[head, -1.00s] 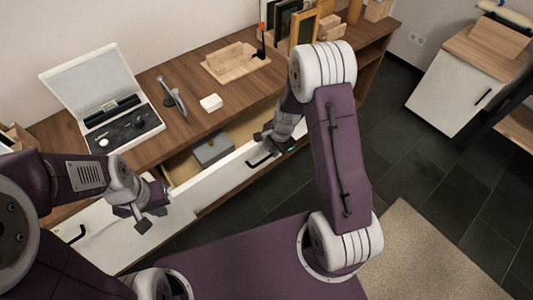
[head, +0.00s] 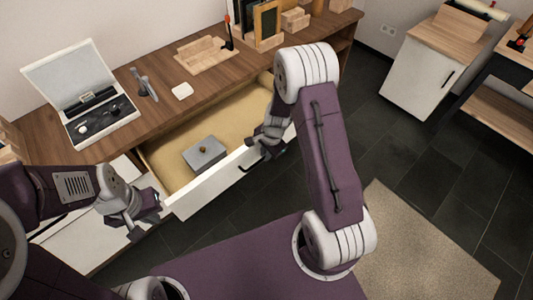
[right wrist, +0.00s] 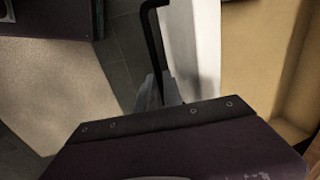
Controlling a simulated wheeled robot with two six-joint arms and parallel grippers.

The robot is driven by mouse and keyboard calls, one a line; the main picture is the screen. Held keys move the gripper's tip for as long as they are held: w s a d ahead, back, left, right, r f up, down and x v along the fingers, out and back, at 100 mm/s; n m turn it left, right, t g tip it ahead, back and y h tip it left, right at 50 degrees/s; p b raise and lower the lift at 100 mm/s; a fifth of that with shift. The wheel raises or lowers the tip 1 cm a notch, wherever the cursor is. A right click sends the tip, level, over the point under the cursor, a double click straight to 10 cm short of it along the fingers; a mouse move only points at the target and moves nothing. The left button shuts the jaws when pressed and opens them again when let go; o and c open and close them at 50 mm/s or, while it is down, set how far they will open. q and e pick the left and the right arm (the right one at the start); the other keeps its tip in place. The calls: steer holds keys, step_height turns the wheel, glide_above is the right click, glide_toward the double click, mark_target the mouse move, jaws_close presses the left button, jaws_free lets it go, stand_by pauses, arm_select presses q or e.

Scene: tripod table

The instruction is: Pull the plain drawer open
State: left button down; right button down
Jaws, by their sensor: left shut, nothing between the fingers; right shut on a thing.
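The plain drawer (head: 208,187) has a white front and a bare tan interior, and stands well open out of the wooden cabinet. Its black bar handle (head: 247,164) shows partly beside my right gripper (head: 266,146). That gripper is shut on the handle. In the right wrist view the dark handle (right wrist: 152,35) runs down between the fingertips (right wrist: 158,92), beside the white drawer front. A grey box with a small knob (head: 204,153) lies inside the drawer. My left gripper (head: 143,217) is shut and empty, near the drawer's left front corner.
The wooden cabinet top (head: 147,112) holds an open case (head: 85,95), a grey tool, a white block and a wooden tray (head: 204,56). Another white front lies below left. Dark floor tiles (head: 400,155) are clear at right, with a beige rug (head: 420,250).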

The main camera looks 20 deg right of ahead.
steer(key=c, duration=1.5)
jaws_free()
steer(key=r+p, duration=0.1)
steer(key=r, duration=0.2)
steer(key=s+r+p, duration=0.1)
steer(key=r, duration=0.2)
steer(key=r+p, duration=0.1)
steer(key=r, duration=0.2)
steer(key=shift+s+d+p, duration=0.3)
